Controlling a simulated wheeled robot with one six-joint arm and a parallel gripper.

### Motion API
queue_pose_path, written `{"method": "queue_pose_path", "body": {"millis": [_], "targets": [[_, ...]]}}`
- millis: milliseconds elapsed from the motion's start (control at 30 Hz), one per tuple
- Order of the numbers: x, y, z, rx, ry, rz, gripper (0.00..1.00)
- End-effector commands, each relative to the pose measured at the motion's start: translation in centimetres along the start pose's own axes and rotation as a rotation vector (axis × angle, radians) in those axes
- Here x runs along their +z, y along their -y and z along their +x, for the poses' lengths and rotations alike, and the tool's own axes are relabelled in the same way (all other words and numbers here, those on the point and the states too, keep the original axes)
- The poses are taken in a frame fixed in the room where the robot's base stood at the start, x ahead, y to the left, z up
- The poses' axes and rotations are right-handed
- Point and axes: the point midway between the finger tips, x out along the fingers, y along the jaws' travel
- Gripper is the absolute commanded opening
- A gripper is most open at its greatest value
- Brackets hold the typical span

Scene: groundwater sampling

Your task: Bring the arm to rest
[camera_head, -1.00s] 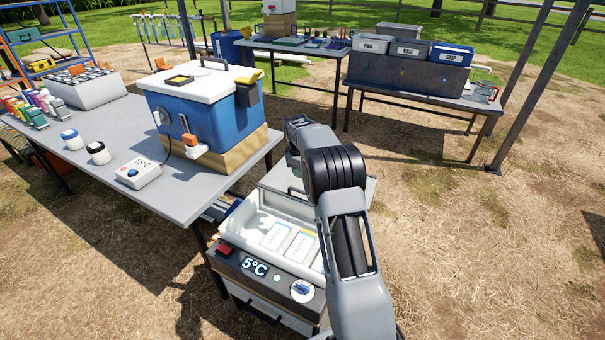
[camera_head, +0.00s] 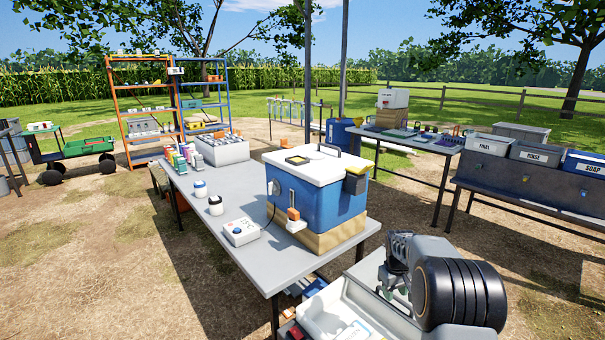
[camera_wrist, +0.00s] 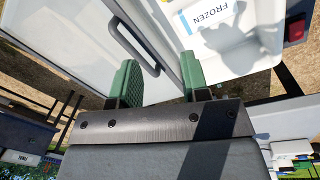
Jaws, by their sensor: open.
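My gripper (camera_wrist: 160,84) shows in the wrist view with its two green fingers apart and nothing between them. A grey lid with a dark handle (camera_wrist: 150,62) lies behind the fingers. To the right of it is a white surface with a label reading FROZEN (camera_wrist: 212,32), and a shadow falls across it. In the head view my arm is at the lower right, and the gripper (camera_head: 391,286) is partly hidden at the wrist. It hangs over or beside the open white box (camera_head: 328,310), which the frame's bottom edge cuts off.
A back table (camera_head: 425,143) and a bench with labelled bins (camera_head: 537,154) stand at the right. Open ground lies at the left.

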Motion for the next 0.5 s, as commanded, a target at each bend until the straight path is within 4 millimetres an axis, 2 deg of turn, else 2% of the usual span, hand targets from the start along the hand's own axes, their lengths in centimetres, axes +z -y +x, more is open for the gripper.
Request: {"method": "queue_pose_path", "body": {"millis": [33,200,400,500], "targets": [[1.6,1.4,-2.6,-0.008,-0.003,0.046,0.42],[7.4,6.2,-8.6,-0.036,-0.019,0.201,0.42],[14.8,11.5,-14.9,-0.055,-0.072,0.312,0.42],[17.9,13.5,-17.2,-0.061,-0.109,0.33,0.42]]}}
